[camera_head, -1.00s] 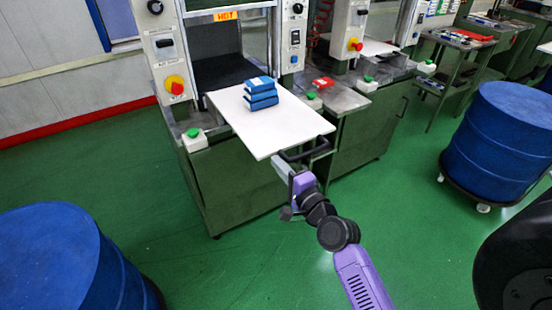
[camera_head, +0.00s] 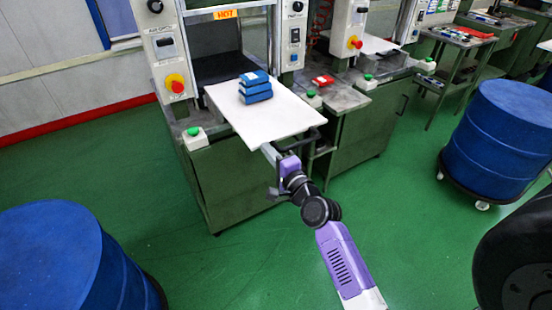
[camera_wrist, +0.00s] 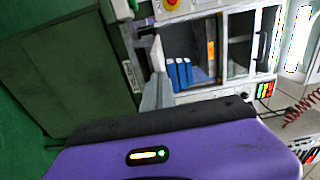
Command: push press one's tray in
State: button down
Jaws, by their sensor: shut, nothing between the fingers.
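Press one's tray (camera_head: 258,125) is a white slab that sticks out of the press (camera_head: 215,60) marked HOT, toward me. A stack of blue blocks (camera_head: 255,88) rests on it; the blocks also show in the wrist view (camera_wrist: 179,73). A dark handle (camera_head: 298,146) is at the tray's front edge. My gripper (camera_head: 268,152) is shut and empty, its tips at the tray's front edge left of the handle. I cannot tell whether they touch. In the wrist view the grey fingers (camera_wrist: 157,88) point at the tray and blocks.
A green button box (camera_head: 194,137) stands left of the tray. A second press with a side table (camera_head: 342,98) and a red item (camera_head: 322,81) is to the right. Blue drums (camera_head: 505,130) stand at right and at lower left (camera_head: 65,260). The green floor between is clear.

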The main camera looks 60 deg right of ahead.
aim_at(226, 100)
jog(key=b+x, duration=1)
jog(key=x, duration=2)
jog(key=shift+w+f, duration=0.1)
jog(key=shift+w, duration=0.25)
jog(key=shift+w+d, duration=0.4)
jog(key=shift+w, duration=0.2)
